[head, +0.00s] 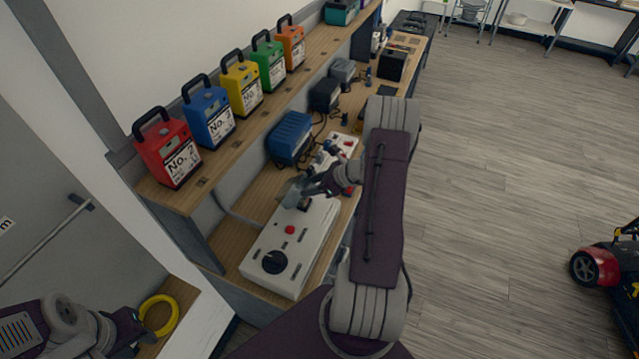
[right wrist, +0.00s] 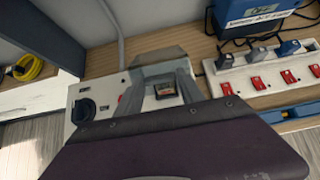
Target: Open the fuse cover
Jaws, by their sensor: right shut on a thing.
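A white panel box (head: 275,262) lies on the lower bench, with a black knob, a red button and slots. At its far end a greyish, see-through fuse cover (head: 291,191) stands tilted up from the panel. In the right wrist view the cover (right wrist: 158,57) shows beyond a small dark fuse slot with a coloured mark (right wrist: 166,89). My right gripper (head: 307,190) is at the cover, shut on it; its fingers partly hide the contact. My left gripper (head: 130,338) is at the bottom left, away from the panel; its finger gap is not clear.
A power strip with red switches (right wrist: 272,78) and a blue box (head: 290,137) sit beyond the panel. Several coloured cases (head: 208,114) stand on the upper shelf. A yellow ring (head: 158,314) lies near my left gripper. Floor to the right is open, with a red scooter (head: 600,266).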

